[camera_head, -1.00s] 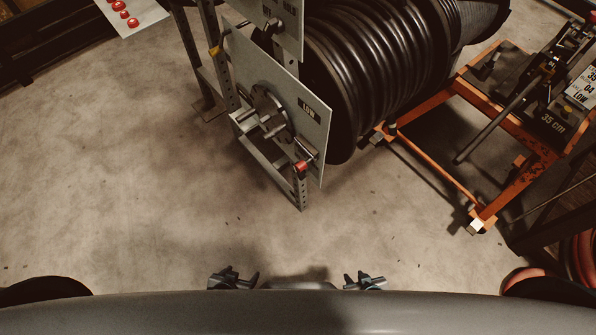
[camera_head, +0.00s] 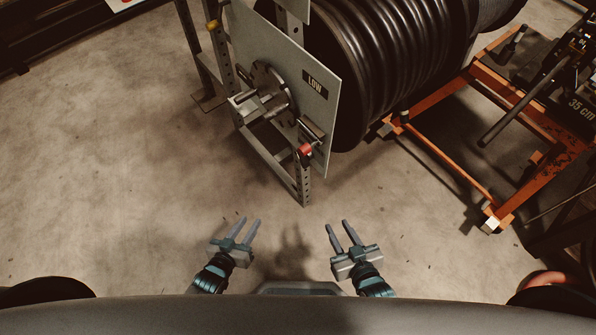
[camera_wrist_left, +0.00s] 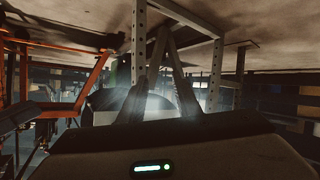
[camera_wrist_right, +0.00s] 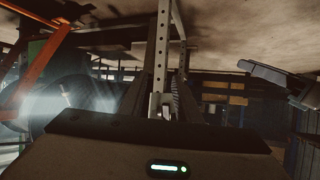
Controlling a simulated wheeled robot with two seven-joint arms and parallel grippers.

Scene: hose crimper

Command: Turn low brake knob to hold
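The grey panel labelled LOW (camera_head: 316,86) stands upright on a perforated metal frame, in front of the black hose reel. A small red-tipped knob (camera_head: 304,151) sits at its lower right corner, beside a small label plate; it looks like the low brake knob, but its setting is too small to read. A round hub with a metal bar (camera_head: 268,95) is left of it. My left gripper (camera_head: 250,221) and my right gripper (camera_head: 338,224) are open and empty, apart from the panel, nearer to me. Their fingers also show in the wrist views.
The black hose reel (camera_head: 375,60) is behind the panel. An orange wheeled frame (camera_head: 440,160) stands at the right. The perforated post (camera_head: 303,185) reaches the floor below the knob. Bare concrete floor lies left and in front.

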